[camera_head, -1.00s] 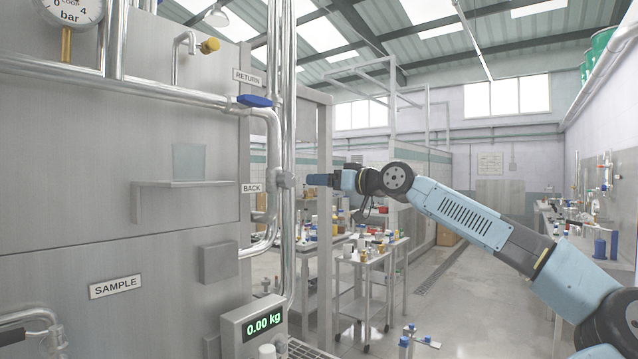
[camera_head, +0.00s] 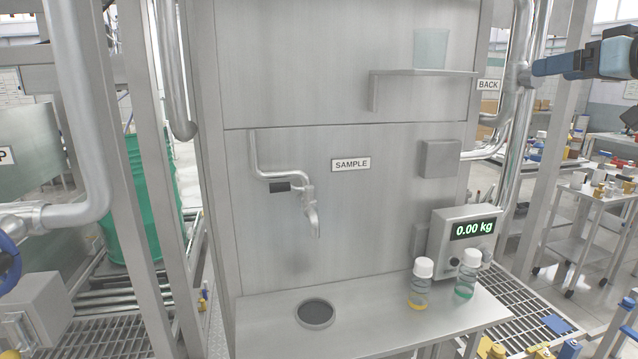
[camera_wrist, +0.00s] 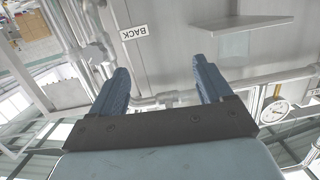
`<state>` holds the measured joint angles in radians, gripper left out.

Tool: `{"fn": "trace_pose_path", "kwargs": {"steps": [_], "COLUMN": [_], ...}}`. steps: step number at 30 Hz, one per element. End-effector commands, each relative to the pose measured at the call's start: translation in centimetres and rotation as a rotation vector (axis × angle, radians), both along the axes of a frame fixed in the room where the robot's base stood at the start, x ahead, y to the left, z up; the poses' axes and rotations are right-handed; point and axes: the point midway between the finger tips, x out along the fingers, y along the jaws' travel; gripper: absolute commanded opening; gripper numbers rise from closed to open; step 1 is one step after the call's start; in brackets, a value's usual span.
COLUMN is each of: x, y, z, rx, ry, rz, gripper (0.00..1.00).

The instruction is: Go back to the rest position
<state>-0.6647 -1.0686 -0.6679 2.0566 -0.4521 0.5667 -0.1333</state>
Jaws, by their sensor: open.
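My gripper (camera_wrist: 160,88) is open and empty in the wrist view, with its two blue fingers apart and the steel panel and pipes beyond them. In the head view my gripper (camera_head: 541,68) shows at the upper right, side-on, pointing left in front of the pipe by the BACK label (camera_head: 488,85). It appears to hold nothing. The BACK label also shows upside down in the wrist view (camera_wrist: 134,33). Whether the fingertips touch the pipe cannot be told.
A steel shelf (camera_head: 376,92) carries a clear beaker (camera_head: 432,48). Below the SAMPLE tap (camera_head: 312,205) is a bench (camera_head: 376,335) with a round dark drain (camera_head: 316,313), two white-capped bottles (camera_head: 420,283) (camera_head: 467,273) and a scale display (camera_head: 473,229) reading 0.00 kg. A green drum (camera_head: 135,200) stands left.

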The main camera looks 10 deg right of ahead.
Motion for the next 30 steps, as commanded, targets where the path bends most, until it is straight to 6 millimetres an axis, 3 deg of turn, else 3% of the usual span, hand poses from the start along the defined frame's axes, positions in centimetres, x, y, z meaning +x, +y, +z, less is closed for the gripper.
{"fn": "trace_pose_path", "kwargs": {"steps": [1, 6, 11, 15, 21, 24, 30], "x": [-0.6, -1.8, -2.3, -2.7, -3.8, -4.4, -5.0], "y": [2.6, 10.3, 16.5, 20.8, 24.8, 25.9, 26.8], "z": [-0.6, -3.8, -8.6, -13.7, -21.1, -23.7, -26.0], "rx": [-0.021, -0.066, -0.096, -0.108, -0.102, -0.094, -0.084], "ry": [0.043, 0.193, 0.362, 0.527, 0.755, 0.837, 0.911], "rz": [0.001, 0.008, -0.001, -0.021, -0.064, -0.083, -0.099], "gripper": [0.79, 0.79, 0.79, 0.79, 0.79, 0.79, 0.79]}}
